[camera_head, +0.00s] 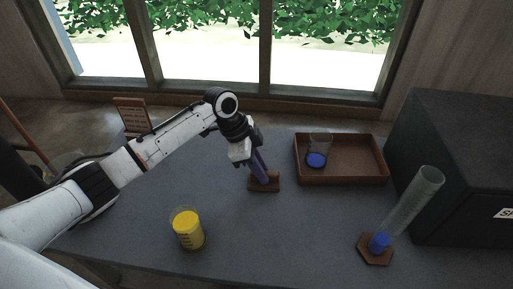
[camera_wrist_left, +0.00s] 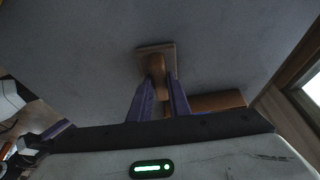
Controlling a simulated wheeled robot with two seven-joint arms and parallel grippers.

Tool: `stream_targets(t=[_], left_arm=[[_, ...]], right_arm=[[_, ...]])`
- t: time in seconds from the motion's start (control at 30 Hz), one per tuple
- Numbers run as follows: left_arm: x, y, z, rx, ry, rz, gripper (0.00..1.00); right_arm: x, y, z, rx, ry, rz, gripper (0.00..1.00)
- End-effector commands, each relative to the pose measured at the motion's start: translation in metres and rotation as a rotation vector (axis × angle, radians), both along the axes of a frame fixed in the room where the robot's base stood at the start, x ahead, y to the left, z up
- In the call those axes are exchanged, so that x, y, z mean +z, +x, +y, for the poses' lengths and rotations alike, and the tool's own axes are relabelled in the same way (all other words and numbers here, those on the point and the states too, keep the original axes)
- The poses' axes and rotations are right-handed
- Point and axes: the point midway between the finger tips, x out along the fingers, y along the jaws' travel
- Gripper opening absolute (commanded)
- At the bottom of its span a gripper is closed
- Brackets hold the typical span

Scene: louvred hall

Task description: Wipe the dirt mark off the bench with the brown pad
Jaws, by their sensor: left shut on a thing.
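The brown pad (camera_head: 264,185) is a flat block with a rounded handle. It lies near the middle of the grey bench (camera_head: 225,235) and appears to rest flat on its top. My left gripper (camera_head: 261,174) reaches down from above, its purple fingers shut on the handle. In the left wrist view the pad (camera_wrist_left: 170,48) shows beyond the two fingers (camera_wrist_left: 160,90), with the handle between them. I see no dirt mark on the visible bench top; the area under the pad and behind my arm is hidden. My right gripper is not in view.
A brown tray (camera_head: 345,178) holding a beaker with blue contents (camera_head: 316,160) is right of the pad. A yellow-filled beaker (camera_head: 188,231) stands front left. A tall clear cylinder (camera_head: 412,205) on a hexagonal base and a black box (camera_head: 460,150) are at the right. The front middle is clear.

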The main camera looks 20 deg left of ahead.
Motion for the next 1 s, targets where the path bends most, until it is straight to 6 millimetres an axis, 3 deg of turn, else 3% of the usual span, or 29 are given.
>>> stream_targets(t=[0.1, 0.23, 0.8, 1.0], left_arm=[[0.001, -0.002, 0.012, 0.001, 0.003, 0.003, 0.00], [0.028, -0.001, 0.012, 0.000, 0.003, -0.002, 0.00], [0.076, -0.003, 0.015, 0.009, 0.002, 0.001, 0.00], [0.082, -0.004, 0.016, 0.010, 0.002, 0.002, 0.00]], right_arm=[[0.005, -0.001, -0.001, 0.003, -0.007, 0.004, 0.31], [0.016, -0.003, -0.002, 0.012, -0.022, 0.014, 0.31], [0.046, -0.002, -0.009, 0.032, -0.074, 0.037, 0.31], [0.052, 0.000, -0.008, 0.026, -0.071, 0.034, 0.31]])
